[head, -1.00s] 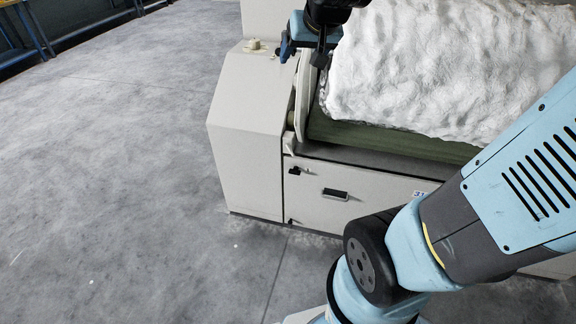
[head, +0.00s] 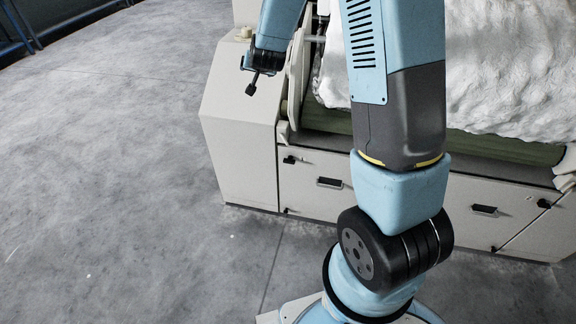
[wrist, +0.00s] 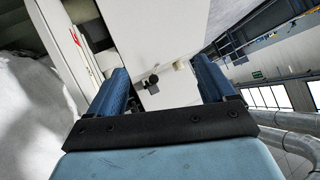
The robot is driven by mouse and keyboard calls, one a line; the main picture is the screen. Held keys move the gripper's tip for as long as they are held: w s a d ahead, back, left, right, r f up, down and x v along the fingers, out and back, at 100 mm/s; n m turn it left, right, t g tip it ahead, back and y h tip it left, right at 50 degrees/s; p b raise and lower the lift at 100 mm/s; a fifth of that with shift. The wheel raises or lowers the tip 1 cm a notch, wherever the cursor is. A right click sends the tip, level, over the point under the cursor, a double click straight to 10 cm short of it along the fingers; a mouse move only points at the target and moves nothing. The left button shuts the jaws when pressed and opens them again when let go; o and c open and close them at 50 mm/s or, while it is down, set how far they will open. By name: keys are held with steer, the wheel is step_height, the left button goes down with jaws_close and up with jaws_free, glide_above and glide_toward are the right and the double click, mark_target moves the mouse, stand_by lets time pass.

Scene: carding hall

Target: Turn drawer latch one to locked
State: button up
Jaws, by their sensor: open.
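In the head view two small black latches show on the left drawer front, an upper one (head: 289,159) and a lower one (head: 286,210). The right drawer has similar dark latches, one high (head: 543,203) and one low (head: 494,248). No readable label shows which is number one. My gripper (head: 246,64) is above and left of the left drawer, over the cream end housing, apart from these latches. In the wrist view my gripper (wrist: 160,66) has its blue fingers spread and empty. A small black fitting (wrist: 151,82) on a pale panel shows between them; I cannot tell what it is.
The cream end housing (head: 238,150) bears a beige knob (head: 244,33) on top. White fibre (head: 505,70) lies above a green roller (head: 490,145). The drawers have dark recessed handles, left (head: 330,182) and right (head: 484,210). The grey floor (head: 110,170) at left is clear.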

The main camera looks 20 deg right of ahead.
steer(key=w+f+m+t+h, duration=0.15)
steer(key=w+f, duration=0.25)
steer(key=f, duration=0.8)
steer(key=t+h, duration=0.3)
steer(key=h, duration=0.5)
glide_toward(289, 163)
steer(key=shift+y, duration=0.25)
steer(key=x, duration=0.9)
steer(key=shift+w+d, duration=0.15)
steer(key=shift+f, duration=0.1)
steer(key=c, duration=1.1)
